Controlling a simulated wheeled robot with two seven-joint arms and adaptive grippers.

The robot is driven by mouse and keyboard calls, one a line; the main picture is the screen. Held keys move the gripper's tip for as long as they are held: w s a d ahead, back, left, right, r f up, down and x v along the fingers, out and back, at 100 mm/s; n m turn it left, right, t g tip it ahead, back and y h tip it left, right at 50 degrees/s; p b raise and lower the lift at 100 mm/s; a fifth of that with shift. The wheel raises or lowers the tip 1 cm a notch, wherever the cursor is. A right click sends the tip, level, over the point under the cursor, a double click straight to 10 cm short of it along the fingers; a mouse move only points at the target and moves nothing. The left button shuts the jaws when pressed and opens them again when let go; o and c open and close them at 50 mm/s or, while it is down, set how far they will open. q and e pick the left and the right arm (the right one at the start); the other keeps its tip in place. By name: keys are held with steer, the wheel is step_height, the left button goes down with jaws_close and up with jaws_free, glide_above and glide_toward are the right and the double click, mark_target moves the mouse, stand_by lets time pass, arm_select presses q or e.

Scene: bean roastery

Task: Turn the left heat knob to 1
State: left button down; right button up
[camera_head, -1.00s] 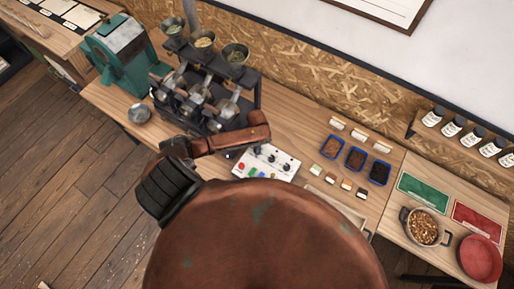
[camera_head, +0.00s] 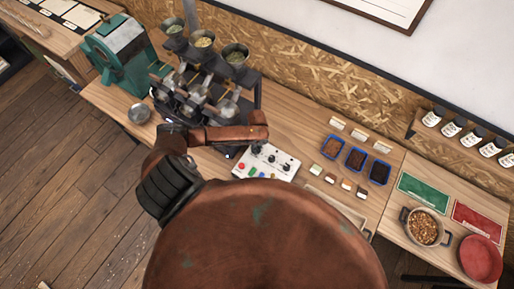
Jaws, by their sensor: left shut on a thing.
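The white control panel (camera_head: 275,171) lies on the bench in front of the roaster rack. It carries dark knobs along its upper part and coloured buttons along its lower left edge. My left gripper (camera_head: 257,147) reaches down to the panel's upper left end and is shut on the left heat knob there. The fingers mostly hide that knob, so its pointer and setting cannot be read. Another dark knob (camera_head: 284,166) shows free to the right. My right gripper is not in view.
The roaster rack (camera_head: 205,75) with several metal cups stands close behind my left arm. Blue trays (camera_head: 355,158) of beans and small sample blocks lie right of the panel. A pan of beans (camera_head: 423,228) sits farther right.

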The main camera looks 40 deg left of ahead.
arm_select(q)
steer(key=shift+m, duration=1.6)
steer(key=c, duration=1.6)
jaws_free()
step_height(320, 180, up, 12)
steer(key=shift+f, duration=0.1)
